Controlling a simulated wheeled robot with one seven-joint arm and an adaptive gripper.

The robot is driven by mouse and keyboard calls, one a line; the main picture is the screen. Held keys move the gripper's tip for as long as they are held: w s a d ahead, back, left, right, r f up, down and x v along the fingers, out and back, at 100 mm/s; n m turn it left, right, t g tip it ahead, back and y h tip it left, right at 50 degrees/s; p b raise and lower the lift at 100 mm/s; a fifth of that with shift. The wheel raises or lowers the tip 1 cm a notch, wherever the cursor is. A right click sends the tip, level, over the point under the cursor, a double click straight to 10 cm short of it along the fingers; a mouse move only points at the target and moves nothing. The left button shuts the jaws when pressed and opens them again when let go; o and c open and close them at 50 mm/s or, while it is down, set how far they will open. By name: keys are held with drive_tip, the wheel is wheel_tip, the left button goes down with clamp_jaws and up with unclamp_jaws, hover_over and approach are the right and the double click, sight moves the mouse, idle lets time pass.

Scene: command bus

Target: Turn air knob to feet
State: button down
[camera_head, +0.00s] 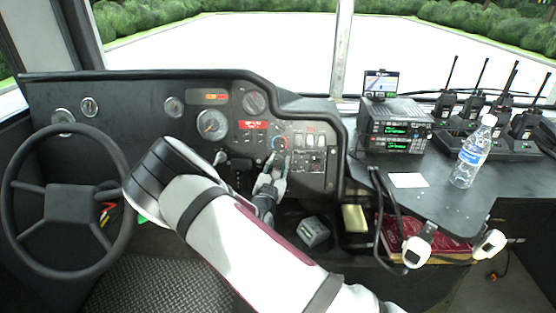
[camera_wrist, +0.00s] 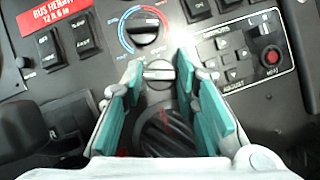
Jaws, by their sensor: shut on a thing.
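The air knob (camera_wrist: 158,73) is a small dark round knob with a pale bar across it, on the dash panel just below the temperature knob. In the wrist view, my gripper (camera_wrist: 157,72) has its teal-padded fingers on either side of it, shut on it. The pale bar lies nearly level in that view. The markings around this knob are mostly hidden by the fingers. In the head view, my gripper (camera_head: 277,166) reaches the centre of the dash and covers the air knob.
The temperature knob (camera_wrist: 142,27), with a blue and red arc, sits just above. A larger black knob (camera_wrist: 165,135) lies below, between the fingers. A mirror control panel (camera_wrist: 240,58) is close right; rocker switches (camera_wrist: 85,35) are left. The steering wheel (camera_head: 68,205) stands left.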

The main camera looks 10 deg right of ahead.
drive_tip(key=shift+f+n+y+p, duration=0.1)
drive_tip(key=shift+n+y+p, duration=0.25)
drive_tip(key=shift+n, duration=0.35)
drive_tip(key=c, duration=1.2)
unclamp_jaws()
drive_tip(key=shift+c, duration=0.2)
drive_tip(key=v, duration=1.2)
drive_tip(key=shift+f, duration=0.15)
